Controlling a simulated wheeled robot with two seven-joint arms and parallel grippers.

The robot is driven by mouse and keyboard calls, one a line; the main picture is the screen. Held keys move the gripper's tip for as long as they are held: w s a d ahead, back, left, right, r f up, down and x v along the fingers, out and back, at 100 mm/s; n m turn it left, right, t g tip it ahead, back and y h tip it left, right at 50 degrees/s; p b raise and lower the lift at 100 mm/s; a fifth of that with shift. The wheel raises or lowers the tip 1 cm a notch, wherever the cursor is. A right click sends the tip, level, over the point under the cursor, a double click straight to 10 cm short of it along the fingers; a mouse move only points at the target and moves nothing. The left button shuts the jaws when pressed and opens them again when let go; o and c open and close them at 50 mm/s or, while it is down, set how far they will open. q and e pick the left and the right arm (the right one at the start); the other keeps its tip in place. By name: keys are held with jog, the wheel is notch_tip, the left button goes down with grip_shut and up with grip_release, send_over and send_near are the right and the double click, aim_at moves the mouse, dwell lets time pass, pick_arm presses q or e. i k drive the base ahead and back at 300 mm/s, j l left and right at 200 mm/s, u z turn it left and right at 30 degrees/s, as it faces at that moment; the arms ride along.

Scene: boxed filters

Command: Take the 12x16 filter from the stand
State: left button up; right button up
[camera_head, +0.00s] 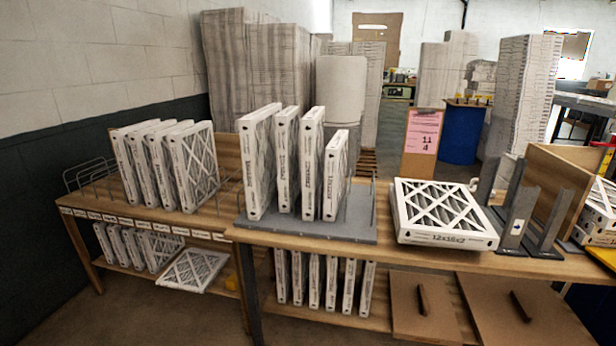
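A grey stand (362,228) on the near wooden table holds several white-framed filters upright in a row. The leftmost filter (256,160) is the biggest; beside it stand a narrower filter (284,160) and a tall filter (311,160). The rightmost filter (334,178) is shorter than the others. Edge labels on these filters are too small to read surely. Another filter (443,213) lies flat on the table to the right of the stand, its front edge marked 12x16x2. Neither of my grippers shows in the view.
Grey upright brackets (516,215) stand right of the flat filter. A clipboard (421,143) with a pink sheet marked 11 and 4 stands behind it. More filters (195,160) stand on the left table. Lower shelves hold filters (347,285) and brown boards (425,307).

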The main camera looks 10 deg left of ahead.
aim_at(313, 123)
jog(key=i+l+z, duration=0.1)
jog(key=i, duration=0.55)
jog(key=i+l+z, duration=0.1)
jog(key=i, duration=0.55)
jog(key=l, duration=0.1)
